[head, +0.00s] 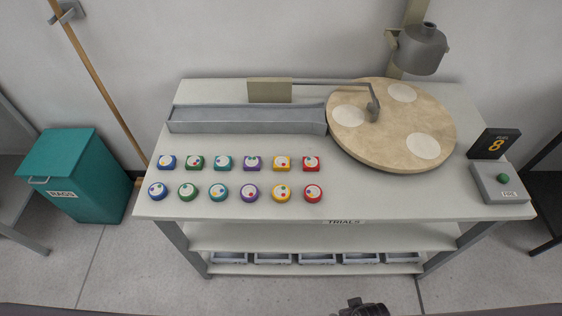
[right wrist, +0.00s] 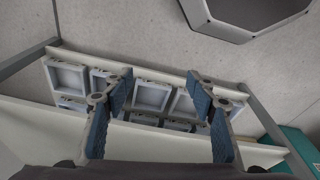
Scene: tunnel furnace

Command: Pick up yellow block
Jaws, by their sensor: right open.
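A square yellow block (head: 282,163) sits on the white table in the back row of blocks, between a purple one and a red one. A round yellow piece (head: 281,193) lies just in front of it in the front row. Both have pale tops with coloured dots. My right gripper (right wrist: 159,75) is open and empty in the right wrist view, with grey trays beyond its fingers and no yellow block in that view. A dark part of mine (head: 365,309) shows at the head view's bottom edge, well away from the blocks. My left gripper is not in view.
Grey trays (head: 273,258) sit on a lower shelf. A teal bin (head: 75,175) stands left.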

